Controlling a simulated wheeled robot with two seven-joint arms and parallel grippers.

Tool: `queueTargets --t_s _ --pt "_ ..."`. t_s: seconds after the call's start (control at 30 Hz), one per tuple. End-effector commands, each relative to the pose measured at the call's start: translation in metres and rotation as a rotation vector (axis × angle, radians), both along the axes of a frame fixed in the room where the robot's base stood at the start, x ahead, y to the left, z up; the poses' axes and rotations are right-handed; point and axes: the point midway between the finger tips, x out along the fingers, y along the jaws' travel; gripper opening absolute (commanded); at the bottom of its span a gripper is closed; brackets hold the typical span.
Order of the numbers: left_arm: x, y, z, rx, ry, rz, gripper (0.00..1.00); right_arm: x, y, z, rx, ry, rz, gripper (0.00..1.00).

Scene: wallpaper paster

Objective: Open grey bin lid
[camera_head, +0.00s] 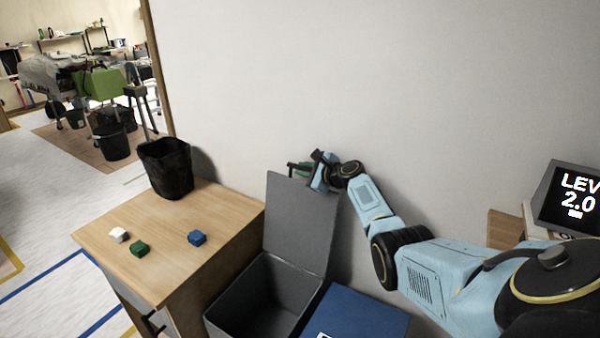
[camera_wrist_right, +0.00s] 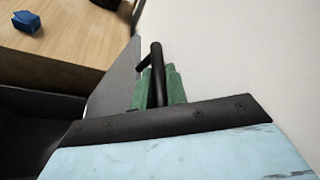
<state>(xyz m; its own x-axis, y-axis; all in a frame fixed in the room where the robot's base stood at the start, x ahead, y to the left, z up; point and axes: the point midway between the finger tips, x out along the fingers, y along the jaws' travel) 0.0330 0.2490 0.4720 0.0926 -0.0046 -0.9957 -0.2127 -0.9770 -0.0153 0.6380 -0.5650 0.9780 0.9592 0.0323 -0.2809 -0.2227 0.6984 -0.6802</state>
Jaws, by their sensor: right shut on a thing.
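The grey bin (camera_head: 220,320) stands at the bottom middle of the head view, its dark inside showing. Its grey lid (camera_head: 295,225) is raised, standing nearly upright near the wall, and is also in the right wrist view (camera_wrist_right: 118,75). My right gripper (camera_head: 302,170) is at the top edge of the lid. In the right wrist view its green fingers (camera_wrist_right: 160,88) are shut on the lid's dark bar handle (camera_wrist_right: 155,62). My left gripper is out of view.
A blue lid (camera_head: 368,315) is right of the grey bin. A wooden cabinet (camera_head: 150,220) on the left carries a black basket (camera_head: 167,168) and white (camera_head: 119,235), green (camera_head: 140,249) and blue (camera_head: 197,238) blocks. A screen (camera_head: 575,195) stands at right; the wall is close behind.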

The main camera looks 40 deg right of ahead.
Motion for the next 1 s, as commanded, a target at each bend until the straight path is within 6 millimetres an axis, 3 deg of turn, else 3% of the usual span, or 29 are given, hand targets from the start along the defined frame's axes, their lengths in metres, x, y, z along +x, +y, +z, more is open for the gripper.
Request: queueTargets --t_s 0.17,0.2,0.33,0.73,1.0 --pt "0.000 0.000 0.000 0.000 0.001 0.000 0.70 0.001 0.000 0.001 -0.006 0.000 0.002 0.00" --pt "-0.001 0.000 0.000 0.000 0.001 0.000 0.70 0.001 0.000 0.002 -0.006 0.000 0.002 0.18" --pt "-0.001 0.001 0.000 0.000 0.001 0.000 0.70 0.001 0.000 0.001 -0.005 -0.002 0.001 0.35" --pt "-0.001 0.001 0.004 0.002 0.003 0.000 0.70 -0.003 0.000 0.002 -0.003 0.000 0.001 0.36" --pt "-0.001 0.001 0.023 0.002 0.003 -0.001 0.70 -0.035 -0.001 0.013 -0.005 0.001 0.001 0.36"
